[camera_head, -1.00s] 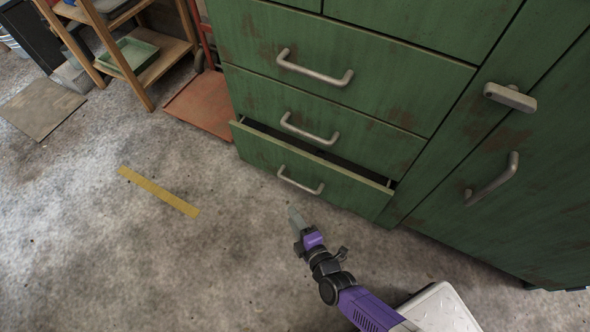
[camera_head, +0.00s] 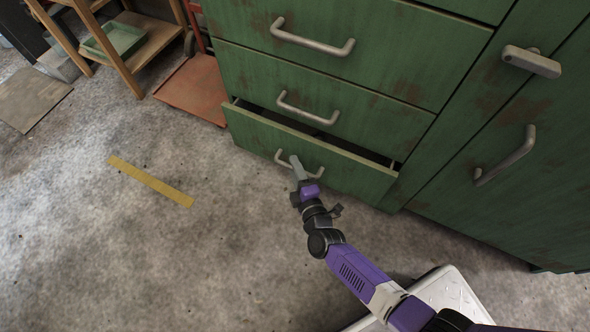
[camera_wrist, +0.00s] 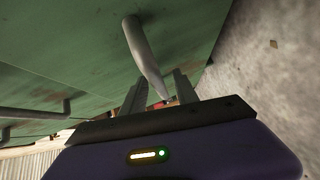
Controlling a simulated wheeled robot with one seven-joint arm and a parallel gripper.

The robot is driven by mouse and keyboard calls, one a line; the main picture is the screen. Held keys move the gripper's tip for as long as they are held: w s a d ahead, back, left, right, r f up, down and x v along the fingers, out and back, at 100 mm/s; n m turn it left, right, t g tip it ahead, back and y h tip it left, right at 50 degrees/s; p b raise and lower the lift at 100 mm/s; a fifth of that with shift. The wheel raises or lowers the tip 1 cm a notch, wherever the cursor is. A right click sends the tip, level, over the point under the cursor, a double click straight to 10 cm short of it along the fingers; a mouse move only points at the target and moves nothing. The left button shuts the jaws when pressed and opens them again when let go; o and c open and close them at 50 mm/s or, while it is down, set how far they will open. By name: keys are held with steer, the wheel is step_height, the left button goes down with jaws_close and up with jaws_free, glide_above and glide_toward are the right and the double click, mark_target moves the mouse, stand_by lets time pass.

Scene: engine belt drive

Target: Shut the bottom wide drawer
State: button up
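The bottom wide drawer (camera_head: 350,177) of the green cabinet stands slightly open, with a dark gap along its top edge. Its grey bar handle (camera_head: 281,160) is on the front face. My gripper (camera_head: 296,164) is at this handle and hides part of it. In the wrist view my gripper's two fingers (camera_wrist: 160,92) are apart, and a grey handle bar (camera_wrist: 142,48) runs down toward the space between them. I cannot tell whether the fingers touch the handle.
Shut drawers with handles (camera_head: 308,110) sit above the open one. A cabinet door with a handle (camera_head: 505,157) is at right. A reddish panel (camera_head: 195,90) and a wooden shelf (camera_head: 150,60) stand at left. The floor in front is clear apart from a yellow strip (camera_head: 150,182).

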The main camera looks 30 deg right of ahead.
jaws_close()
stand_by(1.5)
